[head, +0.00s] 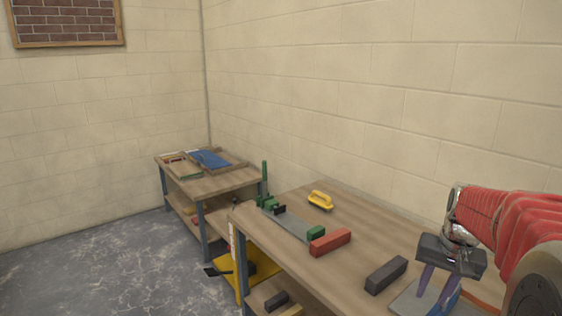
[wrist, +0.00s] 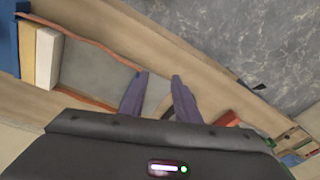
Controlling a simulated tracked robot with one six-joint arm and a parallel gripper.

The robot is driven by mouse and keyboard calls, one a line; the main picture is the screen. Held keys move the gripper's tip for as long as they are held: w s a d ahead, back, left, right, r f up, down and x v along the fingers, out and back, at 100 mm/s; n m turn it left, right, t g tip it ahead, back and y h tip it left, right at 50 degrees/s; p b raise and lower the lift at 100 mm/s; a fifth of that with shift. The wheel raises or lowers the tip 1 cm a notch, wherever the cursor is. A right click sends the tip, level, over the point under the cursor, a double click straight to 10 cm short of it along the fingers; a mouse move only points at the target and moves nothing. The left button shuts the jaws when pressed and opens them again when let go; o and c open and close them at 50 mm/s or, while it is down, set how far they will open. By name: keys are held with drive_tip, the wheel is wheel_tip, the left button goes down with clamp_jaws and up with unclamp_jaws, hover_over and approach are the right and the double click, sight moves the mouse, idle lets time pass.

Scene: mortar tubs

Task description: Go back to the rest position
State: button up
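My gripper (head: 431,300) is at the lower right of the head view, at the end of my red-sleeved arm. Its two purple fingers point down over the near end of the workbench (head: 345,225). In the wrist view the fingers of my gripper (wrist: 160,77) stand apart with nothing held between them. A flat grey surface with a reddish edge (wrist: 92,72) lies below them; whether the fingertips touch it I cannot tell.
On the bench are a dark grey block (head: 386,275), a red block (head: 330,242), a yellow-handled float (head: 320,200) and a green clamp-like tool (head: 268,202). A second bench (head: 222,182) with a blue-topped tray stands behind. Open concrete floor (head: 110,265) lies left.

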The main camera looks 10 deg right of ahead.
drive_tip(key=s+a+r+n+t, duration=0.1)
drive_tip(key=s+a+n, duration=0.1)
drive_tip(key=s+a, duration=0.3)
drive_tip(key=s+a+r+n+t, duration=0.1)
drive_tip(key=s+a, duration=0.4)
drive_tip(key=a, duration=0.6)
drive_tip(key=s+a+r+n+t, duration=0.1)
drive_tip(key=s+a+n, duration=0.3)
drive_tip(key=a, duration=0.4)
drive_tip(key=shift+s+a+t, duration=0.25)
drive_tip(key=shift+s+t, duration=0.15)
drive_tip(key=shift+s, duration=0.35)
